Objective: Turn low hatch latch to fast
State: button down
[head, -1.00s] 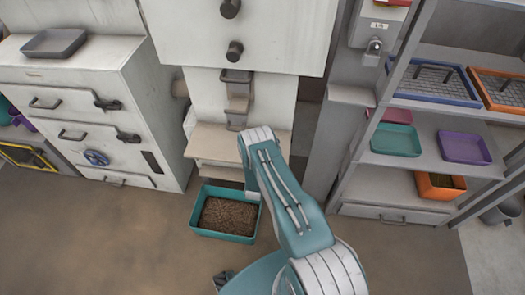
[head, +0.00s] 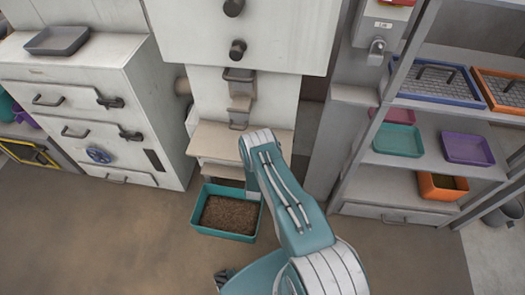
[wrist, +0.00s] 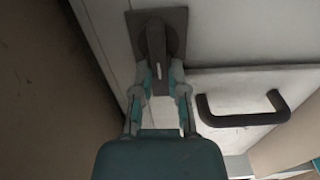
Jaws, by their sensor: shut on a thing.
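In the wrist view, the dark latch (wrist: 156,42) sits on a square dark plate on a pale panel. Its lever points down the picture, toward me. My gripper (wrist: 160,82) is shut on the lever's lower end, one finger on each side. In the head view, my teal and white arm reaches in front of the pale machine (head: 250,95), and my gripper and this latch are hidden there.
A black bar handle (wrist: 243,118) on a pale front is just right of my gripper. A teal tray of brown pellets (head: 229,213) stands on the floor left of my arm. A cabinet (head: 60,105) stands left, a shelf rack (head: 420,165) right. Floor at the left front is clear.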

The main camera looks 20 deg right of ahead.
jog(key=shift+a+f+n, duration=0.15)
jog(key=shift+n, duration=0.15)
jog(key=c, duration=0.7)
grip_release()
jog(key=shift+o, duration=0.2)
jog(key=v, duration=1.2)
